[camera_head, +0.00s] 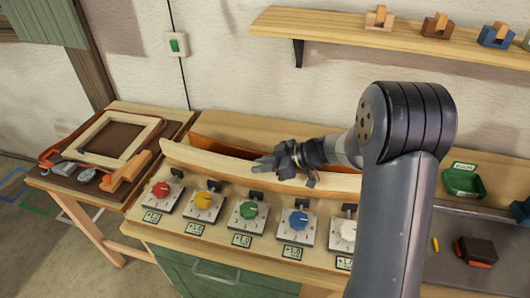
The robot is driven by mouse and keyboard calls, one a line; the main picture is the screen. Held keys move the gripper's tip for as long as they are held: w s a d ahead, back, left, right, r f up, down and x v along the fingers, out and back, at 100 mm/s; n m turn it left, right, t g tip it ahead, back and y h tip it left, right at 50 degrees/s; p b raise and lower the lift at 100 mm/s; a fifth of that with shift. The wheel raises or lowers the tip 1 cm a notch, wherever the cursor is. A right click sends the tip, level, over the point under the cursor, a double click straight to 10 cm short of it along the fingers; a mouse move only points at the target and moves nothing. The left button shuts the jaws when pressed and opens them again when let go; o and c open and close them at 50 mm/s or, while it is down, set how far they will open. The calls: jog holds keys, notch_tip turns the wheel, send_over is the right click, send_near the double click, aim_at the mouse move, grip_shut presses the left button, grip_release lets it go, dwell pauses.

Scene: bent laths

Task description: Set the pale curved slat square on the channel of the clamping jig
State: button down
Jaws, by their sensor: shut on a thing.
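The pale curved slat (215,166) runs lengthwise along the workbench, from the upper left towards my arm. My gripper (268,164) is shut on it near mid-length, with my arm reaching in from the right. The slat's right end lies close to my arm, which may hide part of it. A row of square plates with coloured knobs and black fittings, seemingly the clamping jig (248,214), stands in front of the slat. A reddish-brown wooden piece (222,147) shows behind the slat. The channel cannot be made out clearly, nor whether the slat touches it.
A side table (60,183) at left carries a pale wooden frame (91,152) and an orange tool (128,171). A wall shelf (340,30) holds small wooden blocks. A green tray (463,182) and a dark block (476,250) lie right of my arm.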

jog(key=b, duration=0.6)
send_over(263, 184)
jog(key=s, duration=0.2)
jog(key=shift+w+f, duration=0.15)
jog(key=shift+f, duration=1)
jog(key=shift+w+f, duration=0.1)
jog(key=shift+f, duration=1.6)
jog(key=shift+f, duration=0.55)
jog(key=shift+s+f, duration=0.15)
jog(key=shift+f, duration=0.25)
